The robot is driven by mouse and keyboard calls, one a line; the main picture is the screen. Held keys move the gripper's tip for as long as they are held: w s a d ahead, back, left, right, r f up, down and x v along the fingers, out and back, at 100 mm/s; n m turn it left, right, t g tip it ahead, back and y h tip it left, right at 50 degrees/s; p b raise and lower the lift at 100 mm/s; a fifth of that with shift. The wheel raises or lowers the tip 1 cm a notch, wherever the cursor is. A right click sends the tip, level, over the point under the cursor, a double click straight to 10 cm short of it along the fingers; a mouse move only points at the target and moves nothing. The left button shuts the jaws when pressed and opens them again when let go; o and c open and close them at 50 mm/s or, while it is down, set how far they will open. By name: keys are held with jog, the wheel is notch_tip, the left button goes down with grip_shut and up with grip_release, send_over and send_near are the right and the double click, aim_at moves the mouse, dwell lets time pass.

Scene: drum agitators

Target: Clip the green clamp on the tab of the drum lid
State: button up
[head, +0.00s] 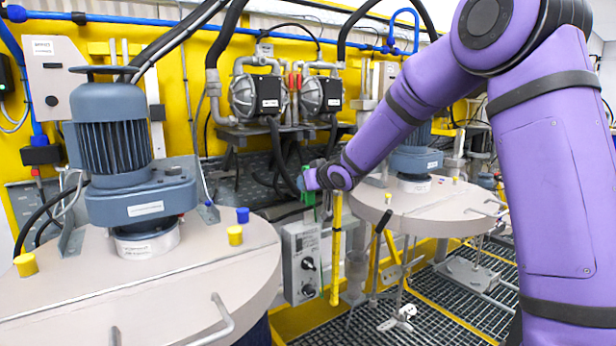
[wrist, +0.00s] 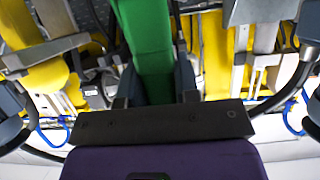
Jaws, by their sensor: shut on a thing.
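The green clamp (head: 309,200) is held upright in my gripper (head: 302,183), in the middle of the head view. In the wrist view the green clamp (wrist: 150,45) stands between the dark fingers of my gripper (wrist: 152,85), and its far end runs out of the top of the picture. The left drum lid (head: 190,268) is pale and round and lies to the left of my gripper. The right drum lid (head: 425,210) lies to the right, partly behind my arm. The clamp is apart from the left lid. I cannot tell which part is the tab.
A blue-grey motor (head: 112,130) stands on the left lid, with yellow caps (head: 235,235) and a blue cap (head: 242,215). A grey control box (head: 303,262) and a yellow post (head: 336,250) stand below my gripper. Two pumps (head: 258,95) sit behind. Metal grating (head: 440,325) covers the floor.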

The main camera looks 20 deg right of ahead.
aim_at(311, 199)
jog(key=shift+f, duration=0.45)
jog(key=shift+f, duration=2.15)
dwell(0.9)
jog(key=o, duration=1)
jog(key=shift+s, duration=0.1)
jog(key=s+d+r+m+g+h, duration=0.1)
jog(key=s+d+r+h, duration=0.2)
jog(key=s, duration=0.6)
jog(key=s+d+r+m+g, duration=0.1)
jog(key=s+d+r, duration=0.1)
jog(key=s+r, duration=0.5)
jog(key=s+d+r+m+g+h, duration=0.1)
jog(key=s+d+h, duration=0.15)
jog(key=s, duration=0.75)
jog(key=s+g, duration=0.1)
jog(key=s, duration=0.6)
jog(key=s+g+y, duration=0.1)
jog(key=s+g, duration=0.1)
jog(key=s, duration=0.6)
jog(key=s+f+g, duration=0.1)
jog(key=s, duration=0.6)
jog(key=shift+s+a+m+g, duration=0.2)
jog(key=shift+a+m+g, duration=0.1)
jog(key=shift+a, duration=0.05)
